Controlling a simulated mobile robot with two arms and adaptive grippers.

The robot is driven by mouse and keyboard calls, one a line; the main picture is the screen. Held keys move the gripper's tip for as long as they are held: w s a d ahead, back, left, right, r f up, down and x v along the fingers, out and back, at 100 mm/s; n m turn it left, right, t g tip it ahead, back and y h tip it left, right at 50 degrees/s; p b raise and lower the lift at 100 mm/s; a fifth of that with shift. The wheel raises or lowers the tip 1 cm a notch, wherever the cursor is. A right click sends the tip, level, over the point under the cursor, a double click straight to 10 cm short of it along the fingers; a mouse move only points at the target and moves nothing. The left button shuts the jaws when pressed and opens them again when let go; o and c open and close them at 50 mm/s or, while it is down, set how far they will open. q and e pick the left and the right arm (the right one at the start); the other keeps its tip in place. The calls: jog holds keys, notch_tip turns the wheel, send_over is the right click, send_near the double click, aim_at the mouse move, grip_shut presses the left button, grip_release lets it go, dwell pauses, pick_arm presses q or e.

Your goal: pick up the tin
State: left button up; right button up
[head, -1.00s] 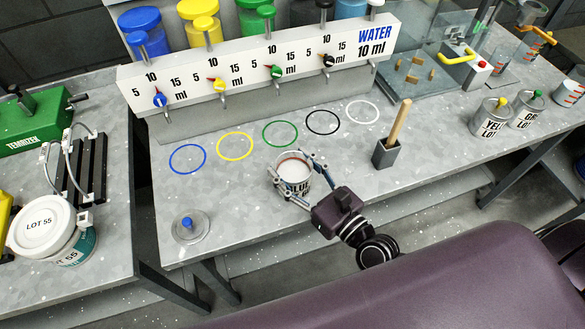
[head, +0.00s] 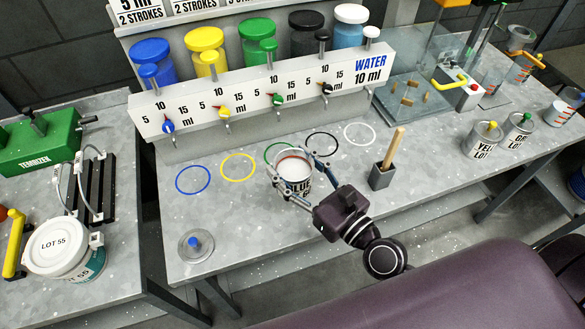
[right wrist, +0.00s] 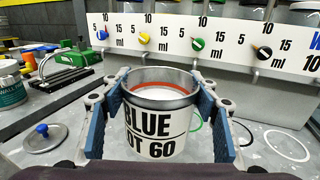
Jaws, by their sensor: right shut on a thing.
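The tin (head: 297,186) is an open white can with a metal rim and black "BLUE LOT 60" lettering. It also shows in the right wrist view (right wrist: 155,130), with pale contents and an orange-red band inside. My right gripper (head: 290,172) is shut on the tin, with one blue-padded finger on each side of it. The tin is upright and seems raised a little above the bench, overlapping the green ring in the head view. My left gripper is not in view.
The dispenser panel (head: 260,90) with several coloured knobs stands behind. Coloured rings, such as the yellow ring (head: 238,167), mark the bench. A grey holder with a wooden stick (head: 382,175) stands right of the tin. A "LOT 55" pail (head: 62,247) is at left.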

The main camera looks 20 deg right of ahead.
notch_tip(320, 180, up, 10)
jog(key=p, duration=0.4)
dwell(0.3)
